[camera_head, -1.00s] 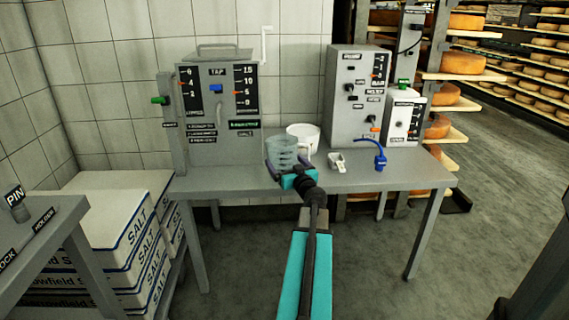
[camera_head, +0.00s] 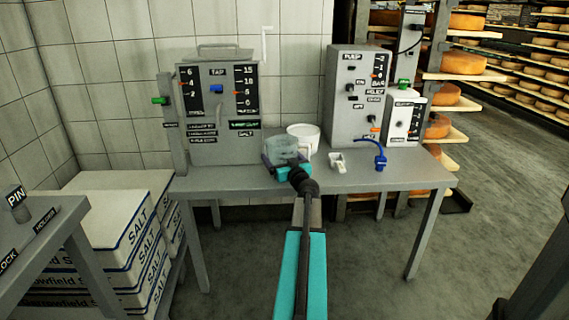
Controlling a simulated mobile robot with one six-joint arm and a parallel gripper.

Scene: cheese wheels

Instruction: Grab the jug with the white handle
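A translucent grey-green jug (camera_head: 281,148) stands near the front edge of the grey table, left of its middle. A white part shows at its right side, but I cannot tell whether it is the jug's handle or part of the white tub (camera_head: 304,132) behind. My gripper (camera_head: 283,162), with a teal body, is at the near side of the jug and overlaps its lower part. Its fingertips are small and partly hidden against the jug, so I cannot tell whether they are closed on it.
A tap machine (camera_head: 217,110) stands behind left, and a grey gauge box (camera_head: 352,100) behind right. A small white scoop-like item (camera_head: 337,162) and a blue item (camera_head: 380,158) lie to the right. Salt boxes (camera_head: 110,230) are stacked at left.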

